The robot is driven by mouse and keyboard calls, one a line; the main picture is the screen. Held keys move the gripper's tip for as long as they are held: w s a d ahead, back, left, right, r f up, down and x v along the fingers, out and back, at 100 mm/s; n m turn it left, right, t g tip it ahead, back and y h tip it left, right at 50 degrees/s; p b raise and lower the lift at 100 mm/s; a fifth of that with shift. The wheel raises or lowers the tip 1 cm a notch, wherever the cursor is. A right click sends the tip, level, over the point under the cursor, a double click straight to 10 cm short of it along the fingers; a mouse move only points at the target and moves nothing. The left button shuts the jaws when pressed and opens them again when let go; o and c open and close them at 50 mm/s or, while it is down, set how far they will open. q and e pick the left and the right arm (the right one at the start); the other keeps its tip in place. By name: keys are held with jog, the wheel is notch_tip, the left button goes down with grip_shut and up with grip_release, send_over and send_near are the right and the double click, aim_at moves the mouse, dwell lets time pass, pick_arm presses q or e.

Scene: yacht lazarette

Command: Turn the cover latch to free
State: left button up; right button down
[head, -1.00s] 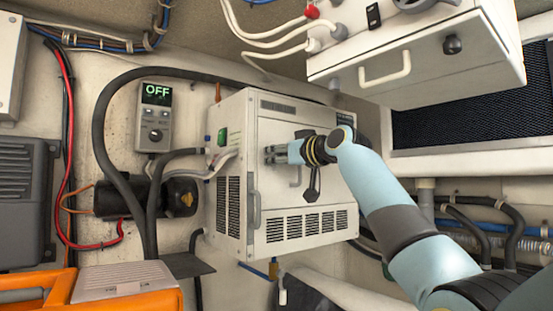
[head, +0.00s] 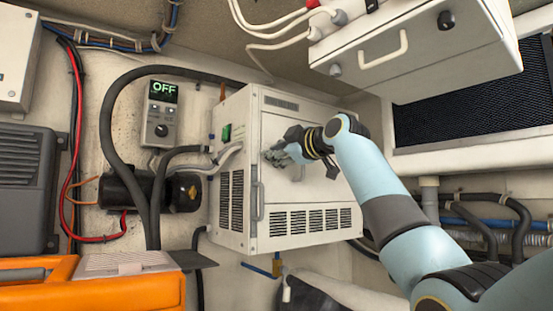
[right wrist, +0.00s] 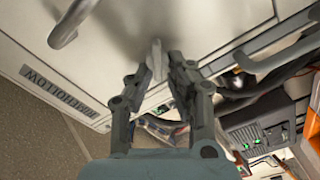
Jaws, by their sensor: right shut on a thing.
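The cover is the front panel (head: 300,187) of a white boxy unit, and it looks closed. The cover latch (right wrist: 156,52) is a small pale grey lever, seen in the right wrist view near the panel's edge. My right gripper (head: 270,157) is at the upper left of this panel, and its fingers hide the latch in the head view. In the right wrist view my right gripper (right wrist: 161,66) has its two fingertips on either side of the latch and is shut on it. My left gripper is not in view.
A pale grab handle (right wrist: 72,24) stands out from the panel near my gripper. A long grey handle (head: 257,203) runs down the panel's left edge. A control box (head: 160,113) left of the unit reads OFF. A white cabinet (head: 405,62) hangs above right.

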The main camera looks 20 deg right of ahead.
jog(key=shift+s+a+f+n+b, duration=0.1)
jog(key=shift+n+b, duration=0.65)
jog(key=shift+n, duration=1)
jog(key=shift+f+n+b, duration=0.1)
jog(key=shift+n+b, duration=0.6)
jog(key=shift+n, duration=1.05)
jog(key=shift+r, duration=0.1)
jog(key=c, duration=1.3)
grip_release()
jog(key=shift+o, duration=0.6)
jog(key=shift+f, duration=0.25)
jog(key=v, duration=1.2)
